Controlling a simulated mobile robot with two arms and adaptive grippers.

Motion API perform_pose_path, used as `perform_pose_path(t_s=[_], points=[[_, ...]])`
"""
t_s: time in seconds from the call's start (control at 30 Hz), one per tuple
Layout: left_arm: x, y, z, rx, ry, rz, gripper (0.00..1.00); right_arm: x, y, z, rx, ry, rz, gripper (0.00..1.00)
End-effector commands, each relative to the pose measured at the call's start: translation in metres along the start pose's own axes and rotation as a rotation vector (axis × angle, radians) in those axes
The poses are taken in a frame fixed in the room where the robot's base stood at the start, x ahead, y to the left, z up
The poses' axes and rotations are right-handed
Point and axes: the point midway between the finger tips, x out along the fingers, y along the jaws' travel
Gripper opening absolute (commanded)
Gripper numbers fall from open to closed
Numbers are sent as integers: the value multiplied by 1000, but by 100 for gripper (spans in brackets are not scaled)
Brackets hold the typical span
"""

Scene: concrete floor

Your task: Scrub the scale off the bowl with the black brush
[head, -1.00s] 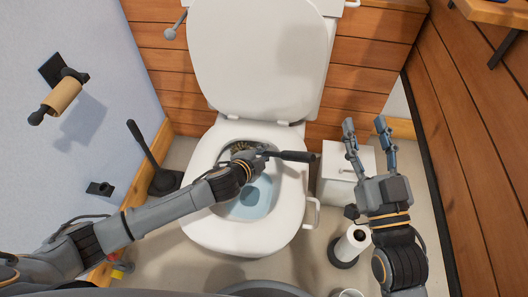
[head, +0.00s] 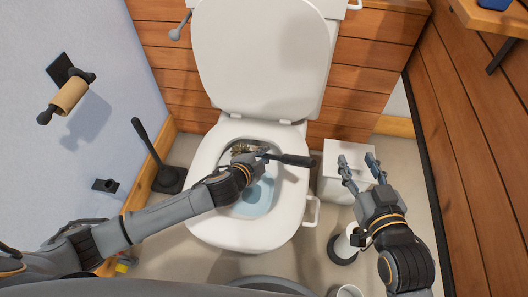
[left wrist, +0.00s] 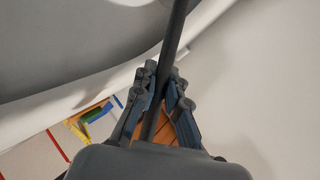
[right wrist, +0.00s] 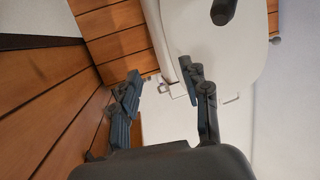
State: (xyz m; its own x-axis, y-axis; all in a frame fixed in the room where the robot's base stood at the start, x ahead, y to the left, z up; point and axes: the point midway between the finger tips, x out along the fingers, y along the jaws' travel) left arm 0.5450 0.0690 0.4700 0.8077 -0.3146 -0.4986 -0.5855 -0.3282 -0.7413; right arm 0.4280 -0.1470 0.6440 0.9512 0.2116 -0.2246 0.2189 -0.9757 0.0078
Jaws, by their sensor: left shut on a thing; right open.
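The toilet bowl (head: 281,215) stands in the middle of the head view, its lid up. A brownish, speckled patch of scale (head: 236,146) shows on the inner back wall of the bowl, above blue water. My left gripper (head: 262,156) is over the bowl opening, shut on the black brush (head: 293,159). The handle points right across the rim; the brush head is hidden behind my gripper. In the left wrist view the dark handle (left wrist: 176,38) runs between the fingers. My right gripper (head: 360,172) is open and empty, right of the bowl.
A white box (head: 333,157) stands right of the bowl, near a paper roll on a stand (head: 343,246). A black upright handle in a base (head: 168,180) stands to the left. A roll holder (head: 70,95) is on the left wall. A wooden shelf (head: 500,18) juts out upper right.

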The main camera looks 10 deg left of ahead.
Motion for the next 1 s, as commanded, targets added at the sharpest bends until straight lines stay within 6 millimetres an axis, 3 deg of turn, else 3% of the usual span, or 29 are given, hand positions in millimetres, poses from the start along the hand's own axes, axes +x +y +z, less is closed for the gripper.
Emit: perform_pose_path(t_s=[0.57, 1.0], points=[[-16, 1, -5, 0, 1, 0, 0, -19, 8, 53, 0, -298, 18, 46], [-28, 2, -8, 0, 0, 0, 0, -44, 13, 90, 3, -519, 31, 46]])
